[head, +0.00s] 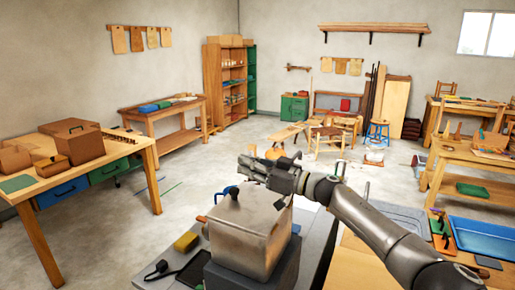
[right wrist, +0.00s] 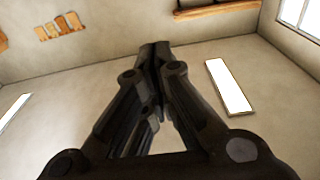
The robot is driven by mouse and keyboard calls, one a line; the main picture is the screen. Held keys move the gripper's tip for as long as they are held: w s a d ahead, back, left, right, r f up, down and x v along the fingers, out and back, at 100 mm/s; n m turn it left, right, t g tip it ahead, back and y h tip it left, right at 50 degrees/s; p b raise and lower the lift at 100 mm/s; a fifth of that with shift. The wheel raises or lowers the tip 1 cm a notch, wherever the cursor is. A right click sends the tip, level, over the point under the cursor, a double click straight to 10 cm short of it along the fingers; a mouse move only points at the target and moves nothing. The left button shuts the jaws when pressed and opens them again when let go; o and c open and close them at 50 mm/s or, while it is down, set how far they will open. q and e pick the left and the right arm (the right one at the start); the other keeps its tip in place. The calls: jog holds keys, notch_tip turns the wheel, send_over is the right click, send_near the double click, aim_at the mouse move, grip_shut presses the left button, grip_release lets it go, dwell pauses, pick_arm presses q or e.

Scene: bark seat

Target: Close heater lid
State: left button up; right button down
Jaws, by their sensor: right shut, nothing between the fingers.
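The heater (head: 243,245) is a square metal box on a dark base at the front centre of the head view. Its lid (head: 245,212), with a dark knob, looks flat on top of the box; I cannot tell whether any gap is left. My right arm comes in from the right, and its gripper (head: 246,162) is just beyond the lid's far edge in the picture, apart from the knob. In the right wrist view the gripper's fingers (right wrist: 154,52) are together and empty, with walls behind them. My left gripper is not in view.
The heater stands on a grey bench (head: 312,232). A yellow sponge (head: 186,241) and a dark tray (head: 194,271) lie left of it. A blue tray (head: 485,238) is at the right. A workbench with brown boxes (head: 72,140) stands far left; open floor lies between.

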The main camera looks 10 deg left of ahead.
aim_at(235, 189)
jog(key=shift+w+a+f+h, duration=0.25)
jog(key=shift+a+f+h, duration=0.1)
jog(key=shift+a+f, duration=0.15)
jog(key=shift+w+a+f+h, duration=0.2)
jog(key=shift+a+f+h, duration=0.15)
jog(key=shift+f, duration=0.1)
jog(key=shift+a+f+g+h, duration=0.3)
jog(key=shift+a+f+h, duration=0.15)
jog(key=shift+f, duration=0.1)
pick_arm(q)
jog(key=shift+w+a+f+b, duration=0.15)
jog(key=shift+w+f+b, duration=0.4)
jog(key=shift+b, duration=0.35)
pick_arm(e)
jog(key=shift+w+a+f+g+h, duration=0.15)
jog(key=shift+a+f+h, duration=0.15)
jog(key=shift+f+h, duration=0.15)
jog(key=shift+w+a+f+g+h, duration=0.15)
jog(key=shift+a+f+h, duration=0.15)
jog(key=shift+f, duration=0.2)
jog(key=shift+f, duration=0.1)
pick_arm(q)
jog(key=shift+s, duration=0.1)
